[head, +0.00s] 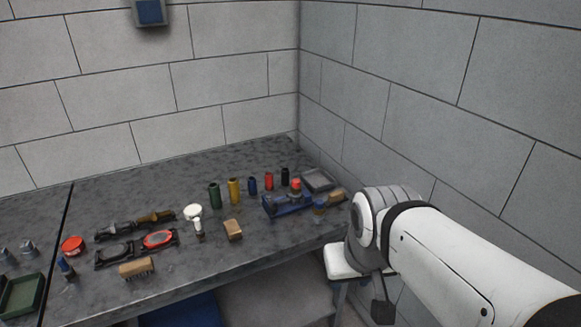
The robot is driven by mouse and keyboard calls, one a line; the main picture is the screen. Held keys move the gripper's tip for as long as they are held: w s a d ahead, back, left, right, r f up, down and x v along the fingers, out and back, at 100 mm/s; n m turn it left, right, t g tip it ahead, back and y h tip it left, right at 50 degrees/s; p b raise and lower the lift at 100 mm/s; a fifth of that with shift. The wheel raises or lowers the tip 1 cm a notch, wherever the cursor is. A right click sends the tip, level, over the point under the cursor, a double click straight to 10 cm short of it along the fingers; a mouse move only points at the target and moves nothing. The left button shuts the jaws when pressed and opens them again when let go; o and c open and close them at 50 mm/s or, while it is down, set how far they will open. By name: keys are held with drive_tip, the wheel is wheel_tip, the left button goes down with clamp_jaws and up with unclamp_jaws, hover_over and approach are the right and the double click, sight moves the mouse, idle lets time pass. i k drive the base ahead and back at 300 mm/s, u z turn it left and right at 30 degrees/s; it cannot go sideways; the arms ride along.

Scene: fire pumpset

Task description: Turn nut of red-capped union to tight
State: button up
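On the grey bench, a blue fitting (288,205) lies near the right back, with a small red cap (296,185) on its upper side. It looks like the red-capped union, but its nut is too small to make out. My white arm comes in from the lower right. A dark piece at its end, seemingly my gripper (384,311), hangs in front of the bench's right end, apart from the blue fitting. Its fingers cannot be made out, and I see nothing held in it.
Several coloured cylinders (234,191) stand along the back of the bench (120,192). Brushes (137,268), dark tools (136,247), a red round item (72,245) and a green tray (21,296) lie to the left. Block walls close off the back and right. A white-topped stool (340,262) stands near my arm.

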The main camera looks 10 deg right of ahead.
sight(295, 191)
drive_tip(key=i, duration=0.9)
drive_tip(key=u, duration=0.05)
